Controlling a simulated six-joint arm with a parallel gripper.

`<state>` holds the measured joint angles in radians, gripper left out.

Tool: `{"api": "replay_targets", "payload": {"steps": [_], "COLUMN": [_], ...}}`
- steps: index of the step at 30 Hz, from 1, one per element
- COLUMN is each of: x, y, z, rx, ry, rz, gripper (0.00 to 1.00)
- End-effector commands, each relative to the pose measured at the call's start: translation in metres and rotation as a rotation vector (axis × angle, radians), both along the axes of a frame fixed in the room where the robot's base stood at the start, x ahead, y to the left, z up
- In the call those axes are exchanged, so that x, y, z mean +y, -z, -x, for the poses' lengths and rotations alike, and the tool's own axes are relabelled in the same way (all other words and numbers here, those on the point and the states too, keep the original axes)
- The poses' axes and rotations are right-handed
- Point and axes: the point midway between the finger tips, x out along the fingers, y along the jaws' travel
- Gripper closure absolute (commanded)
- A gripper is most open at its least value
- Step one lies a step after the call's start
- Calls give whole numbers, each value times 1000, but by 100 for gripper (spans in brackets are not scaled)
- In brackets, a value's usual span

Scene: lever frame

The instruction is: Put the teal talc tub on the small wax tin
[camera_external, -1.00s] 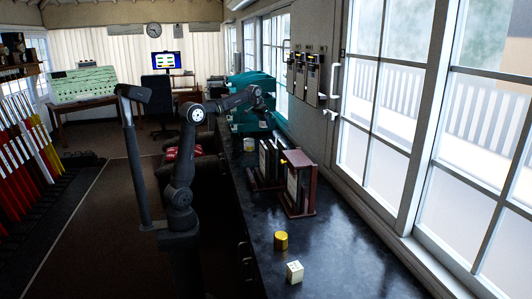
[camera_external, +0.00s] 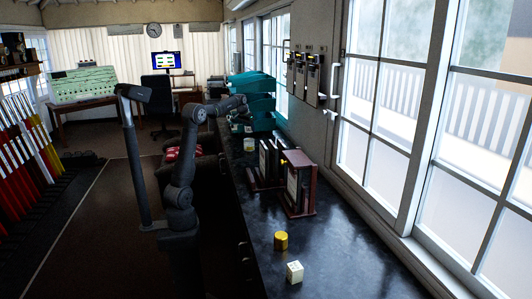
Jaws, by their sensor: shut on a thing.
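My gripper (camera_external: 246,116) is at the far part of the dark counter, pointing down, small in the view and in front of teal trays. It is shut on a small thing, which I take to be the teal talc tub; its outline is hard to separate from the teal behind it. A small pale yellowish tin (camera_external: 249,145), which looks like the small wax tin, stands on the counter just below and nearer than my gripper. A gap seems to show between the gripper and this tin.
Teal stacked trays (camera_external: 252,86) stand behind my gripper. Two dark framed instruments, one being a reddish-brown case (camera_external: 298,184), stand on the counter (camera_external: 345,245). A yellow cylinder (camera_external: 281,240) and a white cube (camera_external: 294,272) lie nearer. Windows line the right.

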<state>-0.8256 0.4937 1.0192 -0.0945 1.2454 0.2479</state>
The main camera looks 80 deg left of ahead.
Motion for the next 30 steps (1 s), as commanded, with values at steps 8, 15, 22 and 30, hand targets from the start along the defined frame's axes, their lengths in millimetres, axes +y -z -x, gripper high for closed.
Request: {"api": "replay_targets", "payload": {"steps": [8, 15, 22, 30], "x": [0, 0, 0, 0], "y": [34, 40, 44, 43], "z": [0, 0, 0, 0], "rx": [2, -1, 1, 1], "ry": [1, 1, 1, 1], "rz": [2, -1, 0, 0], "gripper": [75, 75, 41, 25]}}
